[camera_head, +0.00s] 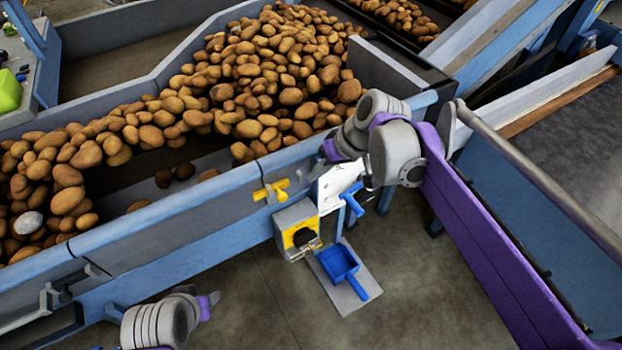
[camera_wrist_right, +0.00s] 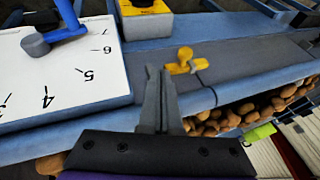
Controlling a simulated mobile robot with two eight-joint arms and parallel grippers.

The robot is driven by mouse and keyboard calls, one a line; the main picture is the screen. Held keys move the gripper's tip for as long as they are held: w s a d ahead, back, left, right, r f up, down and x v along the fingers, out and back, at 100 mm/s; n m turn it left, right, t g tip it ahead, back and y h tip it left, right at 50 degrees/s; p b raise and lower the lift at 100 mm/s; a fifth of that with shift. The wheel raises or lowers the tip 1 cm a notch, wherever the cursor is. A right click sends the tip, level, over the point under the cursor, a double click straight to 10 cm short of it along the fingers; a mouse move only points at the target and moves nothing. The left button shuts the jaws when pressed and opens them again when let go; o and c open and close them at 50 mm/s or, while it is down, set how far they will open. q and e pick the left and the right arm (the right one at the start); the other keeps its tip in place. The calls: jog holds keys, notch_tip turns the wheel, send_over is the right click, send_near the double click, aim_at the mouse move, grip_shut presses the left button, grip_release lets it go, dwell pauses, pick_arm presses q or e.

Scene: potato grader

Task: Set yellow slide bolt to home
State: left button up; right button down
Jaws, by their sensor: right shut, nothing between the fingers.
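The yellow slide bolt (camera_head: 270,191) sits on the blue-grey side wall of the potato conveyor in the head view, left of the white scale plate. It is a short yellow bar in a small grey bracket. In the right wrist view the yellow bolt (camera_wrist_right: 183,62) lies just right of my fingertips. My right gripper (camera_wrist_right: 160,75) is shut and empty, its fingers pointing along the wall; I cannot tell whether they touch the bolt. In the head view my right arm hides most of that gripper. My left arm shows at the lower left, without its gripper.
A white numbered plate (camera_head: 333,187) with a blue lever (camera_head: 350,199) stands close to my right arm. Below are a yellow-faced box with a black knob (camera_head: 303,237) and a blue scoop (camera_head: 338,262) on a grey panel. Potatoes (camera_head: 270,80) fill the conveyor behind the wall.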

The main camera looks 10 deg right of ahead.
jog(key=v, duration=0.6)
jog(key=shift+a+r, duration=0.2)
jog(key=shift+r, duration=0.25)
jog(key=shift+s, duration=0.15)
jog(key=s+d+f+m+t+h, duration=0.1)
jog(key=s+d+f+h, duration=0.1)
jog(key=s+f, duration=0.6)
jog(key=s+d+f+m+t+h, duration=0.1)
jog(key=s+d+f+m+h, duration=0.1)
jog(key=s+f, duration=0.6)
jog(key=shift+s+d+f+h, duration=0.4)
jog(key=shift+s+d+h, duration=0.1)
jog(key=shift+s, duration=0.25)
jog(key=shift+w+a, duration=0.1)
jog(key=shift+a, duration=0.05)
